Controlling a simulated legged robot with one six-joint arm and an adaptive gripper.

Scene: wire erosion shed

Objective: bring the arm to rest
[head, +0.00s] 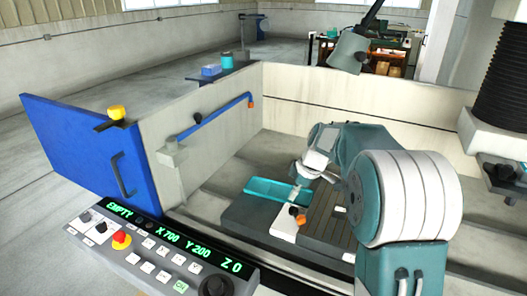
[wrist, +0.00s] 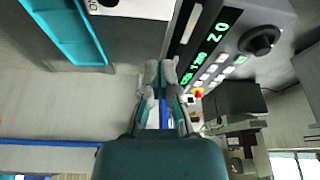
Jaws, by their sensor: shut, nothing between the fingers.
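My arm reaches over the machine bed at the right of the head view. My gripper (wrist: 160,70) shows in the wrist view with its two fingers together and nothing between them. In the head view the fingers are hard to make out beside the arm's wrist. A teal tray (head: 277,190) lies on the machine bed, left of the arm. It also shows in the wrist view (wrist: 70,30) at the upper left, apart from the fingers.
A control panel (head: 150,244) reading EMPTY, X700 Y200 Z0 stands in front. A blue door (head: 85,145) is at the left. A pale tank wall (head: 305,100) surrounds the bed. A blue pipe (head: 215,118) runs along it. A machine head (head: 495,143) hangs at the right.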

